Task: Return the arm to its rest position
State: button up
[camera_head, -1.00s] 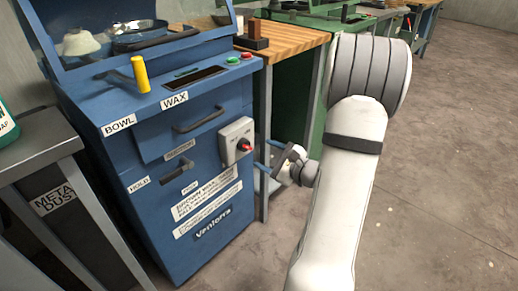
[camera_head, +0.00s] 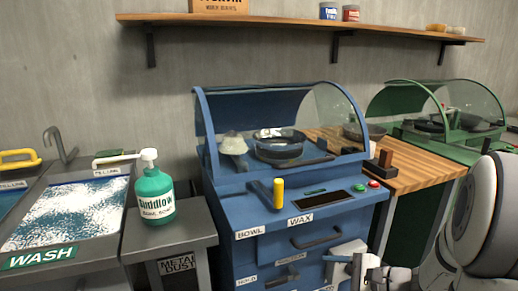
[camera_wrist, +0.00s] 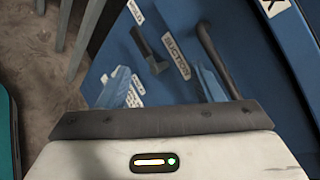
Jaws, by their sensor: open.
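My arm (camera_head: 480,220) shows at the right edge of the head view, with its white joints bent beside the blue machine. My gripper (camera_head: 358,270) is low in the head view, in front of the machine's right front, partly cut off by the bottom edge. In the wrist view my gripper (camera_wrist: 165,88) is open, its two fingers apart with nothing between them. The blue machine's front (camera_wrist: 180,25) is beyond the fingers, with a dark handle (camera_wrist: 215,60) and a labelled dark lever (camera_wrist: 148,48). I cannot tell the exact gap to them.
The blue machine (camera_head: 262,213) has a clear hood and a yellow-handled lever (camera_head: 278,193). A wooden bench top (camera_head: 425,170) and a green machine (camera_head: 460,140) stand to the right. A green soap bottle (camera_head: 156,195) stands on a grey table to the left. A shelf (camera_head: 290,19) runs above.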

jog(key=s+a+r+n+g+h+p, duration=0.35)
jog(key=s+r+n+p, duration=0.25)
jog(key=r+p, duration=0.25)
jog(key=s+a+r+n+g+h+p, duration=0.35)
jog(key=s+r+n+p, duration=0.3)
jog(key=r, duration=0.35)
jog(key=s+d+r+n+t+h+p, duration=0.1)
jog(key=s+d+r+n+h+p, duration=0.1)
jog(key=r+p, duration=0.5)
notch_tip(320, 180, up, 3)
jog(key=shift+d+n+h, duration=0.85)
jog(key=shift+d+h, duration=0.05)
jog(key=shift+d, duration=0.05)
